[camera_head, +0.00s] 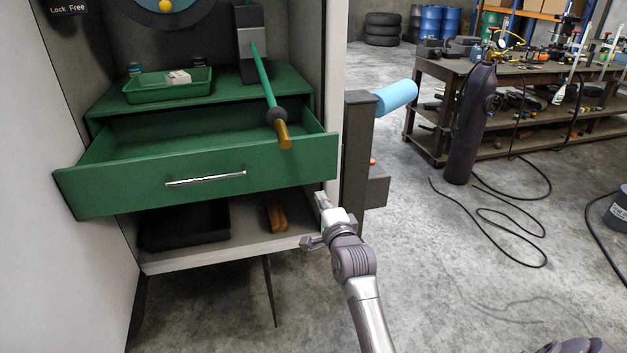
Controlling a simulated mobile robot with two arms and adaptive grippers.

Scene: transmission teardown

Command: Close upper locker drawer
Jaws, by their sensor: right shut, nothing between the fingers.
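The green upper drawer (120,190) of the locker is pulled out, and its inside looks empty. A silver bar handle (205,179) is on its front. My right gripper (322,201) is at the lower right of the drawer front, near its right end. It is shut and empty. I cannot tell whether its tip touches the drawer. My left gripper is not in view.
A green tray (150,92) with a small light box stands on the cabinet top. A teal rod with a gold tip (284,135) sticks out over the drawer. A lower shelf (235,245) is below. A dark stand (356,150) is to the right. The floor beyond is partly clear.

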